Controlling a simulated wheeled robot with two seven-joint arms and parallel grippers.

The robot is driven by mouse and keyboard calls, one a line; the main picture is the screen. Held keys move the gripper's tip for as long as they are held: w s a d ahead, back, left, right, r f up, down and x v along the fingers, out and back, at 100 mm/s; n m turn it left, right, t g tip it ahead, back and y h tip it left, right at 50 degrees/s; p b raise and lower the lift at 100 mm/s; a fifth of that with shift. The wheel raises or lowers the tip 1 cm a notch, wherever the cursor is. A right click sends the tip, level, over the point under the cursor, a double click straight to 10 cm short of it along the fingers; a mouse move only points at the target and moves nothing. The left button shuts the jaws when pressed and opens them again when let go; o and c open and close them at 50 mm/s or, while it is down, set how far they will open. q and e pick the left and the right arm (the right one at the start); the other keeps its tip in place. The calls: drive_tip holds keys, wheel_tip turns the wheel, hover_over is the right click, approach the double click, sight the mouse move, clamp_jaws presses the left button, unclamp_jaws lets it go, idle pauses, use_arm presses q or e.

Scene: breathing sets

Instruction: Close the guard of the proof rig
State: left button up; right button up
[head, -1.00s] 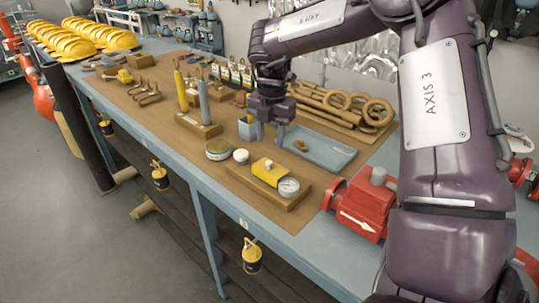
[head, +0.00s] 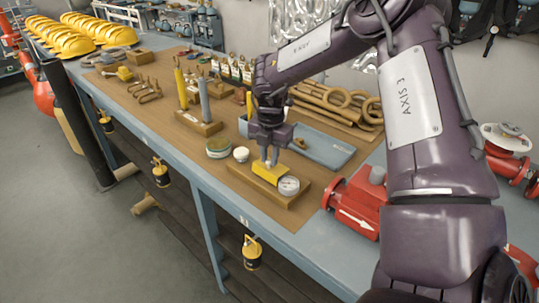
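The proof rig appears to be the wooden board (head: 292,196) near the bench's front edge. It carries a yellow block-like part (head: 270,175), a round white-faced gauge (head: 289,186) and a white knob (head: 241,154) stands beside it. Which part is the guard is too small to tell. My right gripper (head: 269,160) points down over the yellow part, its fingertips at or just above its top. The fingers are close together; whether they grip anything is unclear. My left gripper is out of view.
A red valve body (head: 355,200) stands right of the rig. A blue tray (head: 325,150) lies behind it. A round tin (head: 218,147) and a wooden stand with two upright rods (head: 199,123) are to the left.

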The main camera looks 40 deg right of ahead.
clamp_jaws()
drive_tip(key=shift+a+f+h+b, duration=0.2)
drive_tip(key=shift+f+h+b, duration=0.15)
drive_tip(key=shift+b, duration=0.25)
drive_tip(key=shift+a+h+b, duration=0.15)
drive_tip(key=shift+h+b, duration=0.15)
drive_tip(key=shift+h, duration=0.15)
drive_tip(key=shift+r, duration=0.1)
drive_tip(key=o, duration=0.6)
unclamp_jaws()
drive_tip(key=shift+r, duration=0.1)
